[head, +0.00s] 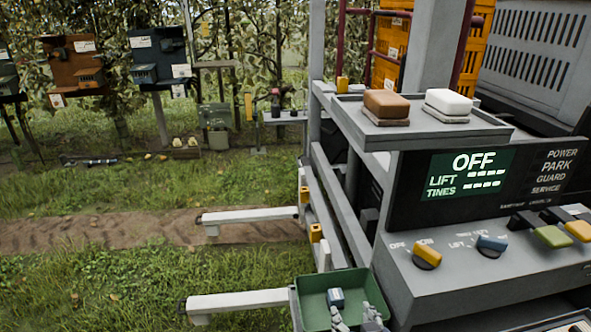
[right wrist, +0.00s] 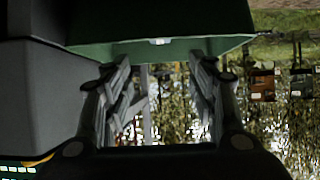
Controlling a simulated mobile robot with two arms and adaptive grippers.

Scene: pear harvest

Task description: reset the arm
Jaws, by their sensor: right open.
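My right gripper (head: 356,318) is at the bottom of the head view, at the near side of a green tray (head: 312,313). Its two fingers stand apart with nothing between them. In the right wrist view the same gripper (right wrist: 165,75) is open, and the green tray (right wrist: 110,50) crosses the top behind the fingertips. I cannot tell whether the fingers touch the tray. My left gripper is in neither view.
A grey control panel (head: 408,270) with knobs and a screen reading OFF (head: 468,173) stands close on the right. Above it a shelf (head: 355,128) holds a brown block (head: 386,104) and a white block (head: 448,103). Pale tines (head: 240,300) reach left over grass.

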